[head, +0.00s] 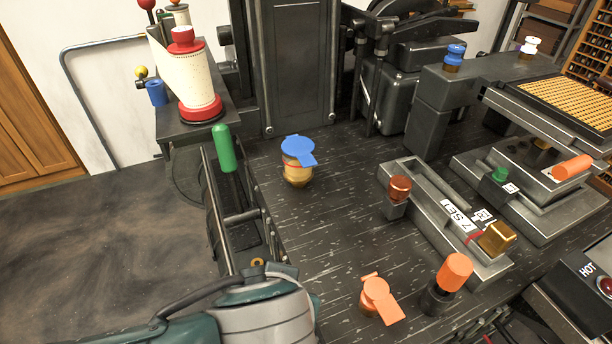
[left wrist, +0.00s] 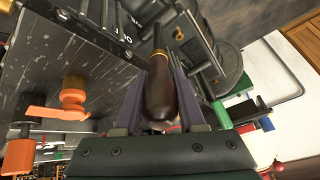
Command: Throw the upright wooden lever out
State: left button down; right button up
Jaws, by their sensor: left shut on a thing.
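My left gripper (left wrist: 158,76) is shut on this handle, one finger along each side. In the head view my left arm is at the bottom edge, and it hides the lever and the fingers. My right gripper is in neither view.
The dark worktop holds a blue-topped brass knob (head: 297,168), an orange knob (head: 378,294), an orange-capped post (head: 454,273) and a grey rail fixture (head: 430,205). A green handle (head: 223,147) hangs beside the worktop's left edge. Open floor (head: 90,230) lies to the left.

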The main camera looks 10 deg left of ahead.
pick_arm(q)
jog(key=shift+s, duration=0.1)
dwell(0.3)
jog(key=c, duration=0.5)
grip_release()
jog(key=shift+f, duration=0.1)
jog(key=shift+s+d+r, duration=0.1)
jog(key=shift+s+r, duration=0.1)
jog(key=shift+r, duration=0.15)
jog(key=p+v, duration=0.2)
jog(key=v, duration=0.7)
jog(key=shift+s, duration=0.1)
